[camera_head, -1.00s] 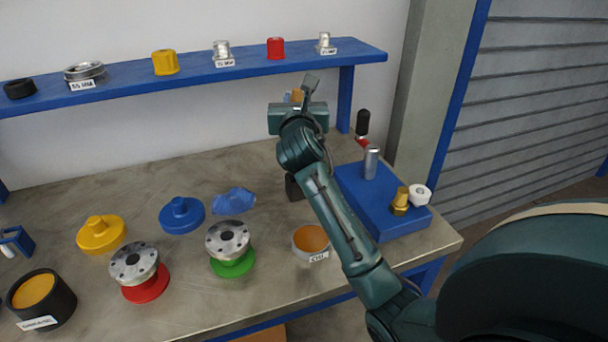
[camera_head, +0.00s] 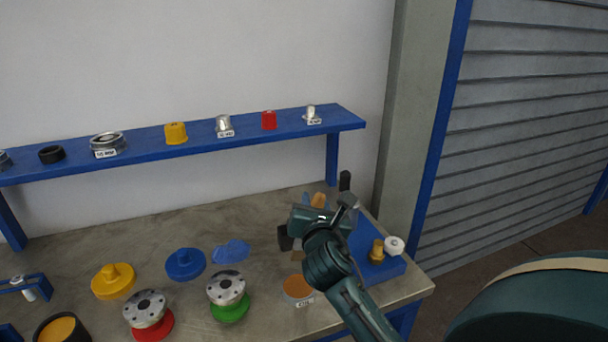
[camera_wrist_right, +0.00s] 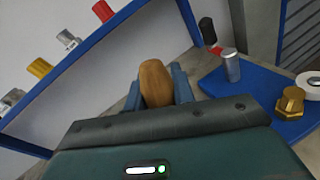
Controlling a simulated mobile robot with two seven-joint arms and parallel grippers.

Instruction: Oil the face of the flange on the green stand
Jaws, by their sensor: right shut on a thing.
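The green stand (camera_head: 230,313) is on the table in the head view, with a grey metal flange (camera_head: 227,287) on top, its holed face up. To its left a similar flange (camera_head: 146,307) is on a red stand (camera_head: 156,328). A dish of orange-brown oil (camera_head: 298,287) with a label is right of the green stand. My right gripper (camera_head: 318,204) is above the back of the table, shut on a tan wooden handle (camera_wrist_right: 156,82), seen between the blue fingers in the wrist view. The handle's far end is hidden. My left gripper is not in view.
A blue block (camera_head: 391,266) at the right holds a brass fitting (camera_head: 376,250) and a white ring (camera_head: 394,245). A blue cloth (camera_head: 231,251), blue cap (camera_head: 185,263) and yellow cap (camera_head: 113,281) lie behind the stands. A blue shelf (camera_head: 270,133) runs along the wall.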

